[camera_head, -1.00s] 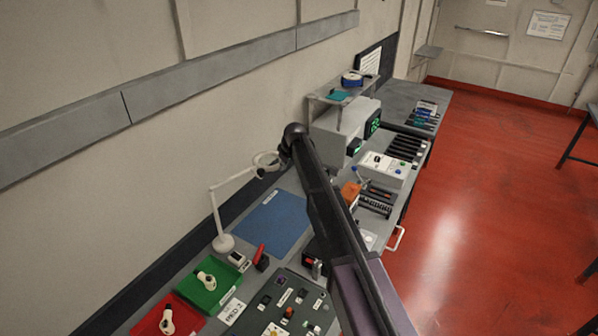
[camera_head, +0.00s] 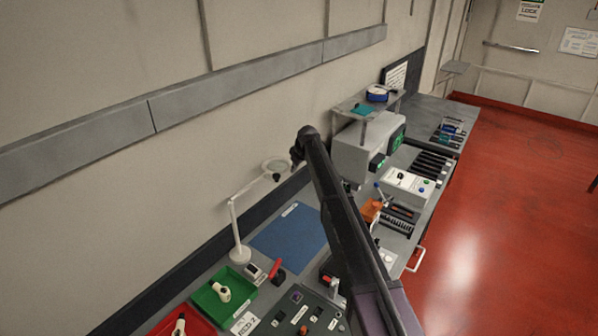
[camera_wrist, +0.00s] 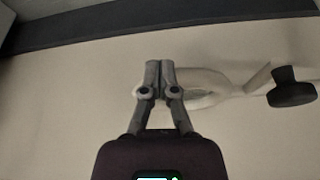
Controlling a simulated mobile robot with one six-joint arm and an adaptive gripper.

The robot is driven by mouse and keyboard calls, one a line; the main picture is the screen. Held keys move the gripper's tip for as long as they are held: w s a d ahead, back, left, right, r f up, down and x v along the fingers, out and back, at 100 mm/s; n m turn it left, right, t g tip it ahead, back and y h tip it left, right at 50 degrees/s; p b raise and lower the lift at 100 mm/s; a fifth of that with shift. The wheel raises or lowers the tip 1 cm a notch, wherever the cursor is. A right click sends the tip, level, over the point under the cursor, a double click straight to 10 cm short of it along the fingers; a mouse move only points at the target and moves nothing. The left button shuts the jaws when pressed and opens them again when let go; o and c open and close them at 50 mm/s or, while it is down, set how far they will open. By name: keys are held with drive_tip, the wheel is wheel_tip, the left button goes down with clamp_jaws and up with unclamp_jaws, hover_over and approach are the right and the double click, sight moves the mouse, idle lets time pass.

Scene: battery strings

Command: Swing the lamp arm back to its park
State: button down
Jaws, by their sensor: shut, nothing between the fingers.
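The white lamp arm (camera_head: 257,188) rises from its post and round base (camera_head: 240,253) at the back of the bench and reaches right toward the wall side. Its ring head (camera_head: 277,166) is at the far end, with a dark knob close by. In the wrist view the pale ring head (camera_wrist: 205,88) lies behind and right of the fingers, and the black knob (camera_wrist: 292,88) is further right. My gripper (camera_wrist: 160,66) is shut and empty, its fingertips overlapping the ring's left edge in the picture. I cannot tell whether they touch. In the head view my arm partly hides the gripper.
A blue mat (camera_head: 290,232) lies beside the lamp base. Green (camera_head: 210,301) and red trays (camera_head: 160,327) are at the near left. A grey instrument (camera_head: 360,150) under a shelf (camera_head: 368,108) stands beyond my arm. A wall rail (camera_head: 240,80) runs above.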

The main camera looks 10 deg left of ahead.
drive_tip(key=shift+a, duration=0.15)
drive_tip(key=s+d+r+p, duration=0.3)
drive_tip(key=d+r+p, duration=0.4)
drive_tip(key=r+p, duration=0.2)
drive_tip(key=shift+d, duration=0.2)
idle(0.9)
drive_tip(key=shift+r, duration=0.15)
idle(0.4)
